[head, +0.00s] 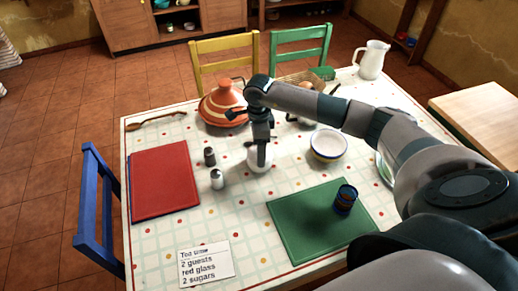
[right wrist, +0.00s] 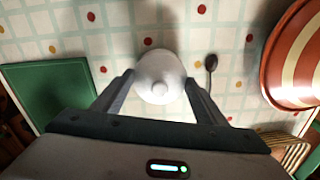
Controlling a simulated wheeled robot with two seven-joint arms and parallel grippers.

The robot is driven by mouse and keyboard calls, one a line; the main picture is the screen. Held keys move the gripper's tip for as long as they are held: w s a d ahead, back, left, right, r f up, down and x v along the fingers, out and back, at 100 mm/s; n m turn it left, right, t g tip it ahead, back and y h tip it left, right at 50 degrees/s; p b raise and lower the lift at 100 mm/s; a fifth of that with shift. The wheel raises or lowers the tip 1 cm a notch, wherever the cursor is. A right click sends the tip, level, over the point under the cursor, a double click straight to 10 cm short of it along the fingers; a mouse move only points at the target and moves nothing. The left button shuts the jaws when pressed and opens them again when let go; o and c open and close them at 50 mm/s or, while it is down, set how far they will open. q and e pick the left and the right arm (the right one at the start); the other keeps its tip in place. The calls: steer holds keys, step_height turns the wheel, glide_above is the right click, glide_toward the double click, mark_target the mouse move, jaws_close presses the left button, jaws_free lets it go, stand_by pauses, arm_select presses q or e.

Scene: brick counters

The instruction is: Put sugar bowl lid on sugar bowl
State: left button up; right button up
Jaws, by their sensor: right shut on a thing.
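My right gripper (head: 262,155) reaches down over a small white sugar bowl (head: 253,161) near the middle of the table. In the right wrist view the two fingers of this gripper (right wrist: 160,96) sit on either side of a round white lid (right wrist: 160,88) with a small knob, and they are shut on it. The lid lines up over the white shape below it. I cannot tell whether it touches the bowl's rim or is just above it. The gripper hides part of the bowl in the head view. My left gripper is not in view.
A salt shaker (head: 217,179) and a pepper shaker (head: 209,156) stand left of the bowl. An orange tagine (head: 222,100) is behind it. A white bowl (head: 328,145) is to the right. A dark glass (head: 345,200) stands on a green mat (head: 300,225). A spoon (right wrist: 211,66) lies nearby.

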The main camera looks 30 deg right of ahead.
steer(key=o, duration=1.2)
steer(key=shift+c, duration=0.2)
steer(key=shift+r, duration=0.15)
steer(key=shift+r+b, duration=0.3)
steer(key=shift+r, duration=0.35)
step_height(320, 180, up, 4)
steer(key=shift+f+b, duration=0.1)
steer(key=shift+b, duration=0.5)
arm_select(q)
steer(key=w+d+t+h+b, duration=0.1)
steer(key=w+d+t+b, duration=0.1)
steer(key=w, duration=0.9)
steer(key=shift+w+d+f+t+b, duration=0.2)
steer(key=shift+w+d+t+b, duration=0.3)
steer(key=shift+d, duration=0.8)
arm_select(e)
step_height(320, 180, up, 12)
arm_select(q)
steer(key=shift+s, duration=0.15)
